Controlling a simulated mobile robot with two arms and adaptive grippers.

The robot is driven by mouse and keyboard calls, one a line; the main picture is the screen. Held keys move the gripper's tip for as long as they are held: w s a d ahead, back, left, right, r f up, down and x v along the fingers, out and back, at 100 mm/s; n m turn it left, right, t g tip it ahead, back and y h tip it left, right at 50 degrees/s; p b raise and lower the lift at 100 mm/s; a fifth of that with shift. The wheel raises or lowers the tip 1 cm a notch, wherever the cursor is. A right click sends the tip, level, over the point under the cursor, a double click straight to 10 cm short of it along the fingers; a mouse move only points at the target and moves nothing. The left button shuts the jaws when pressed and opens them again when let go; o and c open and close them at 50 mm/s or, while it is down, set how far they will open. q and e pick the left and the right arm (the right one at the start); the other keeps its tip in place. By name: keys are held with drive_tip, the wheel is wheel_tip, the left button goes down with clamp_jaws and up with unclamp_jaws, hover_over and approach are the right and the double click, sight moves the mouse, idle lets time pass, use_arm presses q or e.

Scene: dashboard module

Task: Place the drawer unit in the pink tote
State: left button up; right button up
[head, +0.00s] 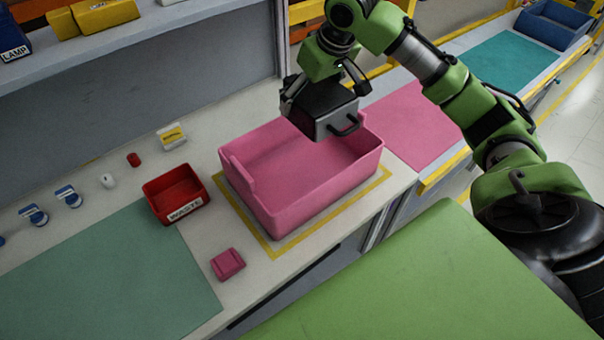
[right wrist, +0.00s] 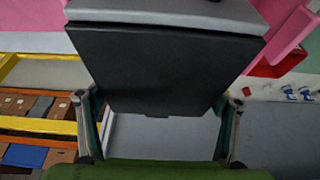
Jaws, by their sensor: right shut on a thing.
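The drawer unit (head: 324,106) is a dark box with a grey front and a black handle. My right gripper (head: 325,82) is shut on it and holds it over the far right part of the pink tote (head: 318,193). In the right wrist view the drawer unit (right wrist: 165,65) fills the middle between the fingers. The pink tote stands on the bench inside a yellow outline, and its visible floor is empty. Whether the drawer unit touches the tote's far wall cannot be told. My left gripper is not in view.
A red waste bin (head: 176,194) stands left of the tote. A small pink block (head: 228,264) lies in front of it. A yellow-white item (head: 172,136) and several small parts lie at the left. A pink mat (head: 415,124) lies to the right. A shelf runs along the upper left.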

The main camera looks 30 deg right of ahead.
drive_tip(key=shift+w+d, duration=0.15)
drive_tip(key=shift+d, duration=0.45)
drive_tip(key=shift+d+f, duration=0.25)
drive_tip(key=shift+f, duration=0.05)
drive_tip(key=p, duration=0.2)
hover_over(308, 153)
drive_tip(key=s, duration=0.2)
wheel_tip(308, 153, down, 13)
drive_tip(key=shift+w+r, duration=0.1)
drive_tip(key=shift+r, duration=0.05)
drive_tip(key=shift+f, duration=2.3)
drive_tip(key=o, duration=1.4)
drive_tip(key=shift+f, duration=0.15)
